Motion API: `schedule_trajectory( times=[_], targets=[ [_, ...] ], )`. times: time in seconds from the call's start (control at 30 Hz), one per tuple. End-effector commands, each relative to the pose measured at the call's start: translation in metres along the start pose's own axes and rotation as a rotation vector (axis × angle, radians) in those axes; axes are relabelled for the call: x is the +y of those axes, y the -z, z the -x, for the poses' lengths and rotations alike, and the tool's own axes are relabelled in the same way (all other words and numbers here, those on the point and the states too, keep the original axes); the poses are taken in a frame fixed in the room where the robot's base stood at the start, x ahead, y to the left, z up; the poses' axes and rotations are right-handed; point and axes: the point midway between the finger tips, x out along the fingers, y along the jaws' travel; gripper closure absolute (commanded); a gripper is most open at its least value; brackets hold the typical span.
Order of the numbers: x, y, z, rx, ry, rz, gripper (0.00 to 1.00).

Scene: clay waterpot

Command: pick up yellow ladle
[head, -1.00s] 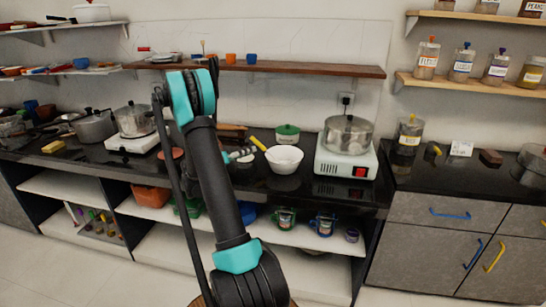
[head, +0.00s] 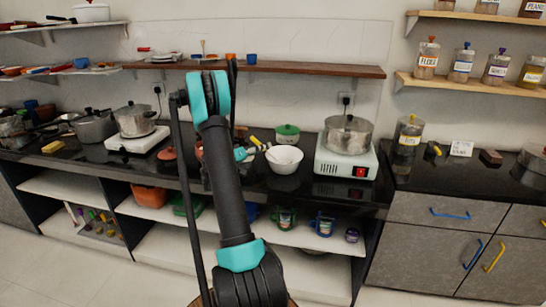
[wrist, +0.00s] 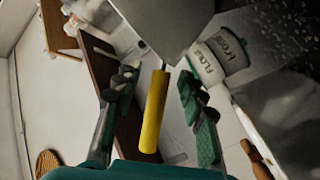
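The yellow ladle (head: 256,142) has its yellow handle leaning up and to the left out of the white bowl (head: 285,163) on the black counter. In the wrist view the yellow handle (wrist: 155,112) lies between the two fingers of my gripper (wrist: 156,79), with a visible gap on each side. A thin metal stem runs from the handle toward the grey-looking bowl (wrist: 165,22). The ladle's head is hidden. My gripper is open, and in the head view it is mostly hidden behind my arm, just left of the bowl.
A hot plate with a steel pot (head: 348,135) stands right of the bowl. A green-lidded pot (head: 287,134) stands behind it. A wooden wall shelf (head: 310,70) hangs above. The counter is clear between the bowl and its front edge.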

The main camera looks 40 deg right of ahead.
Motion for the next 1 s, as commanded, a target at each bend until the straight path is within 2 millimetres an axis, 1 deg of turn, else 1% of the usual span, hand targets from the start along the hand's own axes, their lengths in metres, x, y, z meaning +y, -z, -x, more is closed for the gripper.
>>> schedule_trajectory(
  times=[0.03, 0.3, 0.33, 0.77, 0.87, 1.0],
  targets=[
    [0.0, 0.0, 0.0, 0.0, 0.0, 0.0, 0.65],
    [0.0, 0.0, 0.0, 0.0, 0.0, 0.0, 0.99],
    [0.0, 0.0, 0.0, 0.0, 0.0, 0.0, 1.0],
    [0.002, 0.002, 0.0, 0.0, 0.0, 0.0, 1.0],
    [0.006, 0.007, 0.0, 0.0, 0.0, 0.0, 1.0],
    [0.017, 0.019, 0.0, 0.0, 0.0, 0.0, 1.0]
  ],
)
